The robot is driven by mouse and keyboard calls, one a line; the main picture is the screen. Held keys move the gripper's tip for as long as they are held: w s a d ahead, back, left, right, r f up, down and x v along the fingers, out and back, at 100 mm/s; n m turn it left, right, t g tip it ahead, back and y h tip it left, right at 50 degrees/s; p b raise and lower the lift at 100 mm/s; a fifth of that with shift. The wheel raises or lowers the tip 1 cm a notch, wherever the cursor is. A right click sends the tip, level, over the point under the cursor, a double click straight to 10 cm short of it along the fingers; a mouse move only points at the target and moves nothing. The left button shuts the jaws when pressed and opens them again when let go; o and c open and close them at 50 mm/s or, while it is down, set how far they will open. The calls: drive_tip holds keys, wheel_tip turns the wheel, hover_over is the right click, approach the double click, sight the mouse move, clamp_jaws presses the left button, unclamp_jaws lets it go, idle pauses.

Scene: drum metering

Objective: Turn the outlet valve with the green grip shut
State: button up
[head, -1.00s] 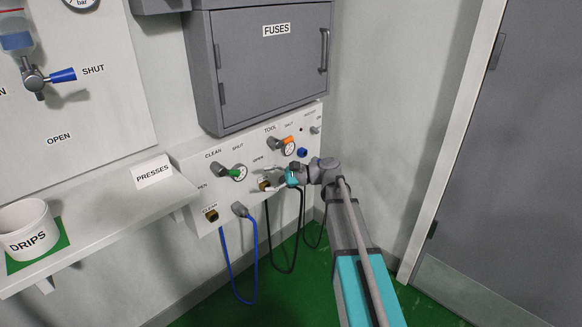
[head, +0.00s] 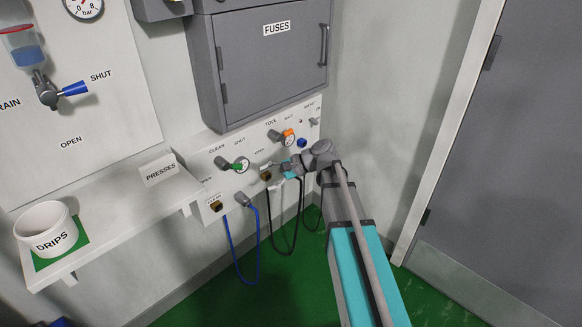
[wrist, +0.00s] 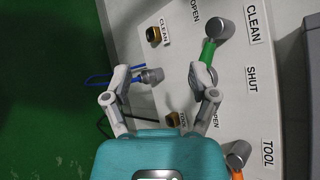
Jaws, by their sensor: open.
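The outlet valve's green grip (head: 237,166) is on the white wall panel below the CLEAN label, joined to a grey valve body (wrist: 219,30). In the head view the grip points right, below its SHUT label and away from OPEN. My gripper (head: 270,174) is right of the grip in the head view. In the wrist view its fingers (wrist: 160,82) are spread, with nothing held between them.
The orange-gripped TOOL valve (head: 285,134) is close on the right. Blue (head: 257,240) and black (head: 287,245) hoses hang below. The FUSES cabinet (head: 262,70) juts out above. A shelf (head: 115,205) with a DRIPS mug (head: 50,229) is at left, a blue-gripped valve (head: 73,89) above it.

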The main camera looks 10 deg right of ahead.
drive_tip(key=s+d+r+n+g+h+p, duration=0.1)
drive_tip(key=s+d+r+n+h+p, duration=0.3)
drive_tip(key=p, duration=1.4)
drive_tip(key=s+r+n+h, duration=0.1)
drive_tip(key=s+r+h, duration=0.3)
drive_tip(key=s+r, duration=0.2)
drive_tip(key=shift+s+d+r+p, duration=0.25)
drive_tip(key=shift+s+d+p, duration=0.05)
drive_tip(key=shift+s, duration=0.8)
drive_tip(key=s+d+f+n+g+h, duration=0.1)
drive_tip(key=s+d+n+h, duration=0.3)
drive_tip(key=shift+s+d+n, duration=0.2)
drive_tip(key=shift+d+n, duration=0.2)
drive_tip(key=shift+f, duration=0.1)
